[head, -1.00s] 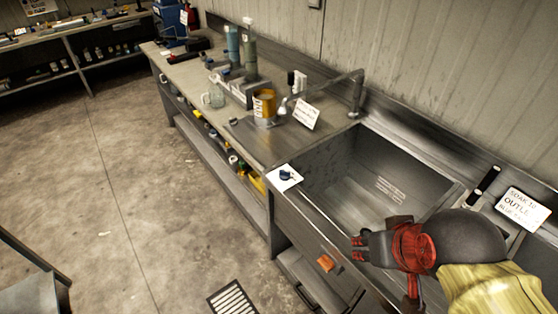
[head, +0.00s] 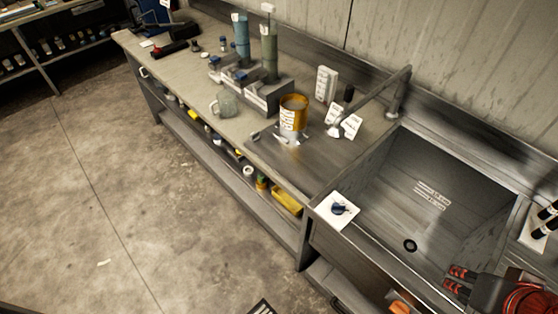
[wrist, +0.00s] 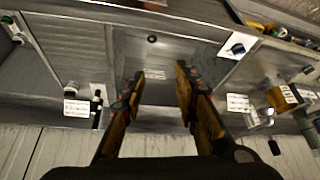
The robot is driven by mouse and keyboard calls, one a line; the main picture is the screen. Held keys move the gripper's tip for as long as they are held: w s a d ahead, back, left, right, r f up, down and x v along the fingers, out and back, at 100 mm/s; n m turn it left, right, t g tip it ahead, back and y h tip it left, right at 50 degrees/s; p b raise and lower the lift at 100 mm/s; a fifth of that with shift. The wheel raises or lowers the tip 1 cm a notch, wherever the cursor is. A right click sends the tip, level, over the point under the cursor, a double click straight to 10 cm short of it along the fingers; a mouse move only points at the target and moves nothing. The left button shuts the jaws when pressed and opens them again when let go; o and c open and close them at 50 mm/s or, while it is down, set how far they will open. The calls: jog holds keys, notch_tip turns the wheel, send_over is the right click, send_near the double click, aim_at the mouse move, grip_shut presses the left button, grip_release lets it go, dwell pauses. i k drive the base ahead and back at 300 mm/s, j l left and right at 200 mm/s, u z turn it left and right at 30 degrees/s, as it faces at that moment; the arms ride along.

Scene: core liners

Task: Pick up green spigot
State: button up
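I cannot pick out a clearly green spigot in either view. A grey-green upright cylinder (head: 269,52) stands beside a blue one (head: 242,40) on a grey block (head: 270,97) on the counter. Small blue fittings (head: 238,76) show at their feet, too small to tell apart. A dark blue knobbed fitting (head: 340,209) lies on a white card at the sink's near left corner; it also shows in the wrist view (wrist: 237,48). My gripper (head: 459,281) is over the sink at lower right. In the wrist view its fingers (wrist: 160,80) are apart with nothing between them.
The sink basin (head: 420,210) is empty, with a tap (head: 375,98) arching at its back left. A yellow-orange can (head: 293,115), paper signs (head: 351,126) and a glass jug (head: 224,104) stand on the counter.

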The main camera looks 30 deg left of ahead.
aim_at(260, 178)
jog(key=j+z, duration=0.1)
jog(key=j, duration=1)
jog(key=k+j+z, duration=0.15)
jog(key=j, duration=0.4)
jog(key=j+z, duration=0.1)
jog(key=j, duration=0.45)
jog(key=k+j, duration=0.1)
jog(key=j, duration=0.45)
jog(key=k+j+z, duration=0.15)
jog(key=j, duration=0.95)
jog(key=k+j, duration=0.15)
jog(key=j, duration=0.4)
